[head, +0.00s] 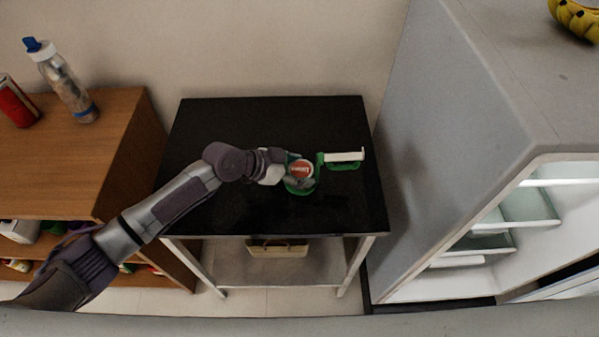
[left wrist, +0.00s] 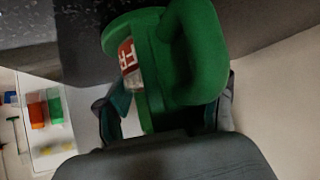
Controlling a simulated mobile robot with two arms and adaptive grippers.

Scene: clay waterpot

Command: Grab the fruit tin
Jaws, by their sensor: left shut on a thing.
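The fruit tin (head: 300,169) is on the black table. In the left wrist view, the tin's red and white label (left wrist: 129,63) shows on a green body between the fingers of my left gripper (left wrist: 168,112). A thick green loop-like part stands beside the label; I cannot tell whether it belongs to the tin. My right gripper is not in view.
A green and white item (head: 343,157) lies just right of the tin. The black table top (head: 230,120) is otherwise clear. A grey fridge (head: 450,110) stands close on the right. A wooden shelf (head: 70,165) with a bottle (head: 66,85) and a red can (head: 14,103) stands left.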

